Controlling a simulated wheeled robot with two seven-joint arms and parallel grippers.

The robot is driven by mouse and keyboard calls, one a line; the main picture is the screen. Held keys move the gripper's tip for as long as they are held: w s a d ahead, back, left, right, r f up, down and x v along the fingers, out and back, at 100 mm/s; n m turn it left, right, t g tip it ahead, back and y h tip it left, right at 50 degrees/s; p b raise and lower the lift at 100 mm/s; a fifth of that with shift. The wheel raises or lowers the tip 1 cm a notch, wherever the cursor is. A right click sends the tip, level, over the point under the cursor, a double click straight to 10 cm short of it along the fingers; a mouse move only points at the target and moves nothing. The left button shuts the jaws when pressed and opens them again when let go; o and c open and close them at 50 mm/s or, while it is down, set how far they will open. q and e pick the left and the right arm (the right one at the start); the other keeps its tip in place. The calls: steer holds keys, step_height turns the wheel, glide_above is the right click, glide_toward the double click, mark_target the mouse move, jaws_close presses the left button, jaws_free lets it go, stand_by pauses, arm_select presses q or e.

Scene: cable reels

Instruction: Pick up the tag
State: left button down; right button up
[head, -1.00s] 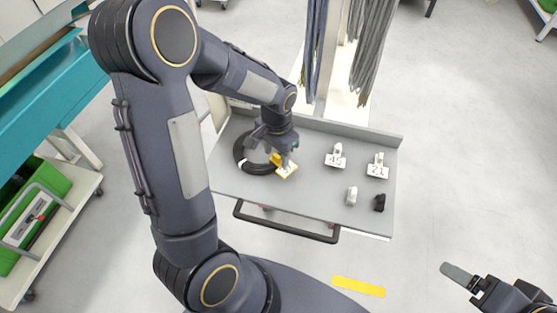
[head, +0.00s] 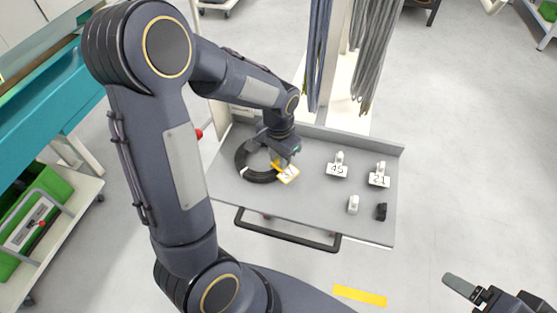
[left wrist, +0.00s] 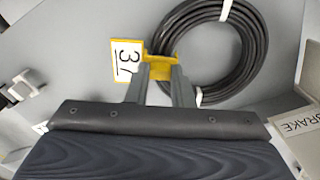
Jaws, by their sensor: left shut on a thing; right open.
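The tag with a yellow clip and a white plate (head: 288,173) is at the left part of the grey cart top. In the left wrist view the white plate (left wrist: 126,60) shows black figures that look like "31", beside its yellow clip (left wrist: 158,58). My left gripper (head: 278,160) is shut on the yellow clip. The clip lies at the edge of the black cable coil (left wrist: 213,45) in that view; I cannot tell whether they touch. My right gripper (head: 464,288) is open and empty at the lower right, away from the cart.
Two white numbered tags, one reading 45 (head: 337,170) and one reading about 21 (head: 380,180), stand on the cart top (head: 300,210). A small white piece (head: 353,204) and a black piece (head: 381,211) are in front. Cables (head: 376,60) hang behind.

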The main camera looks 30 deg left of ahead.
mark_target(284, 180)
arm_select(q)
steer(key=s+d+r, duration=0.9)
steer(key=d+r, duration=0.1)
steer(key=r, duration=0.1)
steer(key=shift+s+r+b, duration=0.25)
steer(key=shift+s+b, duration=0.1)
steer(key=shift+b, duration=0.1)
steer(key=shift+d, duration=0.1)
steer(key=c, duration=1.9)
jaws_free()
steer(key=shift+c, duration=1.4)
steer(key=shift+r, duration=0.15)
